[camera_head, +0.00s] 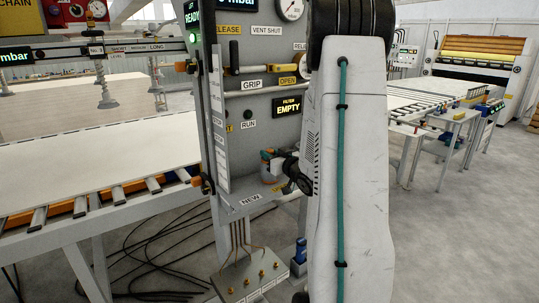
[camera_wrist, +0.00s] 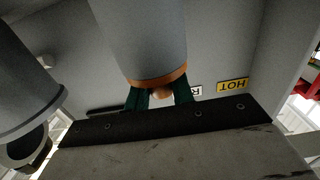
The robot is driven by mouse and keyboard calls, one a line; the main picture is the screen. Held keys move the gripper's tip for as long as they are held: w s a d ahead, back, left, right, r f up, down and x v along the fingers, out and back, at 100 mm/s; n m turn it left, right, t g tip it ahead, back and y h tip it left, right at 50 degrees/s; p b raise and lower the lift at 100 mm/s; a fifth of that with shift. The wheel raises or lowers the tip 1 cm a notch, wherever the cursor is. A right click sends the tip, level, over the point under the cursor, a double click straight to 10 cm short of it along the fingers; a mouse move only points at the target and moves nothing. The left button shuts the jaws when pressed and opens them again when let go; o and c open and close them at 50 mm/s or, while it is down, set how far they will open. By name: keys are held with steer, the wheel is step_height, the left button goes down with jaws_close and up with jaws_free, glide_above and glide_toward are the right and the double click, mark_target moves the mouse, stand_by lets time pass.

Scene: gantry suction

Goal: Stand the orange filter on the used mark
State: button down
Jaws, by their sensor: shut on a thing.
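My gripper (camera_head: 269,157) is beside the grey panel, low down, above the small shelf (camera_head: 240,203). In the wrist view its green fingers (camera_wrist: 161,96) are shut on the orange filter (camera_wrist: 162,93). Only a small orange part of it shows between them. A grey cylinder with an orange rim (camera_wrist: 158,82) covers the view just above the fingers; I cannot tell whether it joins the filter. The shelf carries a white NEW label (camera_head: 250,199). A yellow label (camera_head: 270,188) to its right is partly cut off and unreadable, and the used mark itself is not clear.
The panel's FILTER display (camera_head: 288,106) reads EMPTY. The yellow-ended GRIP/OPEN lever (camera_head: 262,70) sits above. A second grey cylinder (camera_wrist: 25,85) stands at left in the wrist view. A HOT label (camera_wrist: 233,85) shows upside down. A roller table (camera_head: 100,160) lies left.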

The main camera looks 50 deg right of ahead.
steer(key=c, duration=1.2)
jaws_free()
steer(key=shift+f, duration=0.1)
steer(key=shift+s+r, duration=0.1)
steer(key=shift+r, duration=0.1)
steer(key=v, duration=1.1)
steer(key=w+a+r+g, duration=0.1)
steer(key=a+r+g, duration=0.1)
steer(key=a+g, duration=0.35)
steer(key=w+a+r+g, duration=0.2)
steer(key=a+g, duration=0.1)
steer(key=a, duration=0.6)
steer(key=s+a+r+n+g+y, duration=0.2)
steer(key=s+a+g+y, duration=0.2)
steer(key=s+a, duration=1.5)
steer(key=a+g, duration=0.2)
steer(key=g, duration=0.1)
steer(key=shift+a+n+g, duration=0.35)
steer(key=shift+n, duration=0.05)
